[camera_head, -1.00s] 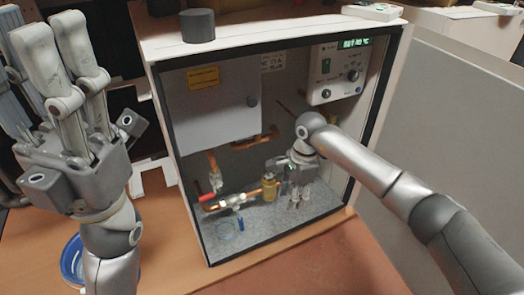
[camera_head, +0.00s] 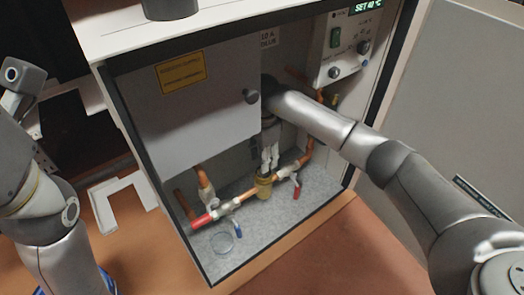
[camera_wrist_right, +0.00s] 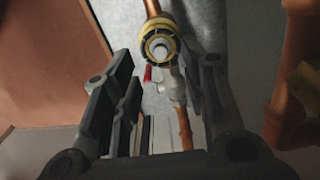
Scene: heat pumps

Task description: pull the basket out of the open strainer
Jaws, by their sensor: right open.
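The open strainer (camera_head: 264,188) is a brass-coloured body in the copper pipe line on the cabinet floor. In the right wrist view, its round yellow-rimmed mouth (camera_wrist_right: 160,32) faces the camera. A pale round part with a dark centre, apparently the basket (camera_wrist_right: 160,48), sits inside it. My right gripper (camera_head: 270,160) is just above the strainer, pointing down. In the wrist view its fingers (camera_wrist_right: 160,100) are spread wide, with nothing between them; the strainer shows beyond the gap.
A red-handled valve (camera_head: 205,219) and a blue handle (camera_head: 238,229) are left of the strainer, near a clear round dish (camera_head: 221,242). Another red handle (camera_head: 296,192) is right. A grey box (camera_head: 190,100) hangs behind, and the cabinet's dark frame surrounds the opening.

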